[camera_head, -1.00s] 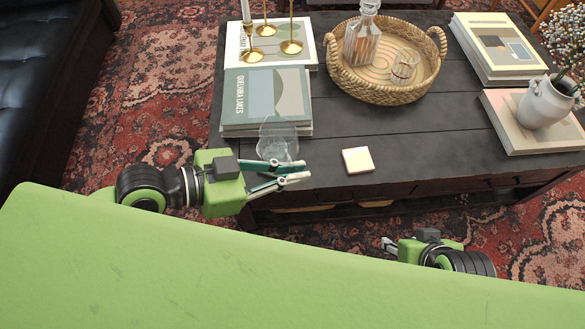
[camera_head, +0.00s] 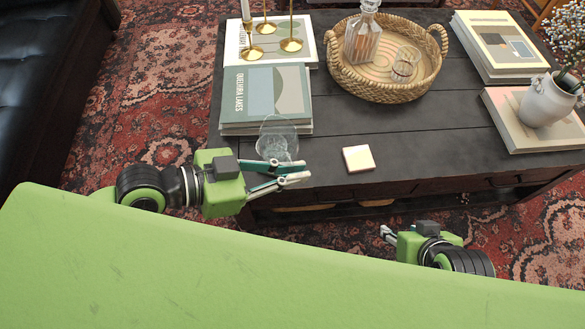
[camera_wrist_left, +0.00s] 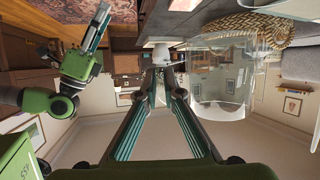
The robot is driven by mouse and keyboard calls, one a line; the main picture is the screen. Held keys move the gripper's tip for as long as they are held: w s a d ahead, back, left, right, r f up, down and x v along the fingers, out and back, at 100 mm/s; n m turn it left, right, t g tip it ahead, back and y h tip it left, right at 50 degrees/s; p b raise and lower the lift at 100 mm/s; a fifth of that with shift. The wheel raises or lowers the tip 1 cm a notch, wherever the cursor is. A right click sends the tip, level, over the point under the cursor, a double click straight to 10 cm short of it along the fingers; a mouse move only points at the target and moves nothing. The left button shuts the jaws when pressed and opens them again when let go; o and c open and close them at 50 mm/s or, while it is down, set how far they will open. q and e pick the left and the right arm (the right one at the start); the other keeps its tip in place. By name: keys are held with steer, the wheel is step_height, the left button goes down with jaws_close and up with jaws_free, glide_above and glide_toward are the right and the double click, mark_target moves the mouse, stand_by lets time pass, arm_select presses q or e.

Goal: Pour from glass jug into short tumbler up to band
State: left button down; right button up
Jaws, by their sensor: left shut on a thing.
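The clear glass jug (camera_head: 277,138) is upright at the table's front left, beside the stacked books. It also shows large and see-through at the right of the left wrist view (camera_wrist_left: 228,80). Its liquid level is hard to make out. My left gripper (camera_head: 291,172) is shut on the jug's handle side, its fingers overlapping the jug's lower right in the head view. I cannot tell whether the jug touches the table. The short tumbler (camera_head: 405,66), with a reddish band, stands in the woven tray (camera_head: 372,92). My right gripper (camera_head: 386,235) is off the table's front edge; its finger gap is unclear.
A stoppered decanter (camera_head: 361,42) shares the tray. A pale square coaster (camera_head: 358,158) lies near the front edge. Books (camera_head: 248,95) and brass candlesticks (camera_head: 290,44) are at left. A white vase (camera_head: 547,100) stands on books at right. The table's centre right is clear.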

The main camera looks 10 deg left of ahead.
arm_select(q)
steer(key=shift+f+b, duration=0.2)
steer(key=shift+b, duration=0.1)
arm_select(e)
steer(key=shift+w+a+r+t, duration=0.1)
steer(key=shift+w+a+t, duration=0.15)
steer(key=shift+w, duration=0.4)
arm_select(q)
steer(key=shift+d+r+n+g, duration=0.1)
steer(key=shift+r+n+g, duration=0.25)
steer(key=shift+r, duration=0.3)
arm_select(e)
steer(key=shift+s+d+f, duration=0.15)
steer(key=shift+s, duration=0.25)
steer(key=shift+s+d+f, duration=0.1)
steer(key=shift+s+d, duration=0.05)
steer(key=shift+s, duration=0.2)
arm_select(q)
steer(key=shift+s+r+n+h, duration=0.1)
steer(key=shift+r+n+h, duration=0.25)
steer(key=shift+n, duration=0.1)
arm_select(e)
steer(key=shift+s+f+g, duration=0.1)
steer(key=shift+s+g, duration=0.1)
steer(key=shift+g, duration=0.25)
arm_select(q)
steer(key=shift+r+g, duration=0.25)
steer(key=shift+f, duration=0.1)
arm_select(e)
steer(key=shift+w, duration=0.1)
